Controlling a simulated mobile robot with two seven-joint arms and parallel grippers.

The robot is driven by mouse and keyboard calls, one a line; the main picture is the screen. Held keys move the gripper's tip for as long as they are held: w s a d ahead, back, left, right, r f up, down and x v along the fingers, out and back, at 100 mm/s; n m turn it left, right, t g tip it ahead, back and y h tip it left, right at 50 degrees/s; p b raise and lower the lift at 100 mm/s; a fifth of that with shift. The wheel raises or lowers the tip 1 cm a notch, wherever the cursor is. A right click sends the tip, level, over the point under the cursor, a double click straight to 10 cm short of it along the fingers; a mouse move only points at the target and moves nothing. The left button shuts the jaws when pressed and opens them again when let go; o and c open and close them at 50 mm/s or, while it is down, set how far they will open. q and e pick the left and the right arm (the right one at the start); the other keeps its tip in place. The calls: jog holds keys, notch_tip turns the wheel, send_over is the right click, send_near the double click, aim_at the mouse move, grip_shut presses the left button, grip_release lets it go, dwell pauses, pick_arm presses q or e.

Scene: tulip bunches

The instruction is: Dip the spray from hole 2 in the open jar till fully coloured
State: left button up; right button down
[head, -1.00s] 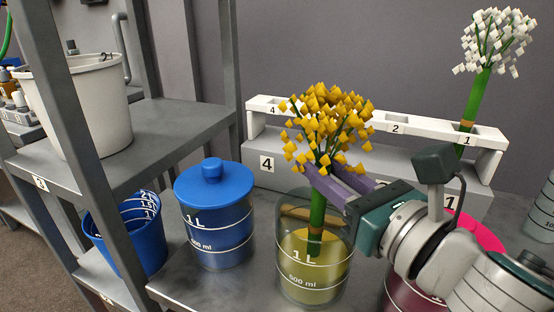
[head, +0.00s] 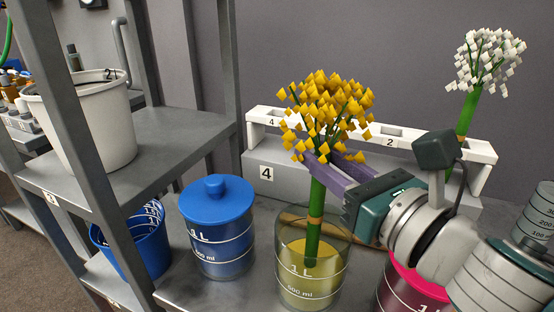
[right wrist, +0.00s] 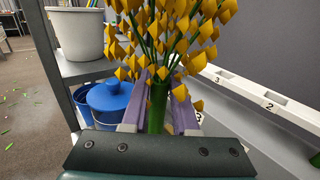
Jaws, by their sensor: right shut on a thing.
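The spray (head: 328,110) has a green stem and a head of orange-yellow flowers; its head also shows in the right wrist view (right wrist: 160,32). My right gripper (head: 318,168) is shut on the stem just below the flowers. The stem stands nearly upright, with its lower end inside the open glass jar (head: 314,285) of yellow liquid. The stem's tip appears to be at about the liquid's upper part. In the right wrist view the purple fingers (right wrist: 156,108) flank the stem. My left gripper is not in view.
A blue lidded jar (head: 216,228) stands left of the open jar, and a pink-lidded jar (head: 418,282) stands right, partly behind my arm. Behind is a white numbered rack (head: 404,134) with a white spray (head: 484,66). A blue bucket (head: 134,243) and white bucket (head: 98,125) are left.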

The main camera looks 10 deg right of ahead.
aim_at(332, 63)
jog(key=shift+r+p, duration=5.1)
jog(key=shift+r, duration=0.85)
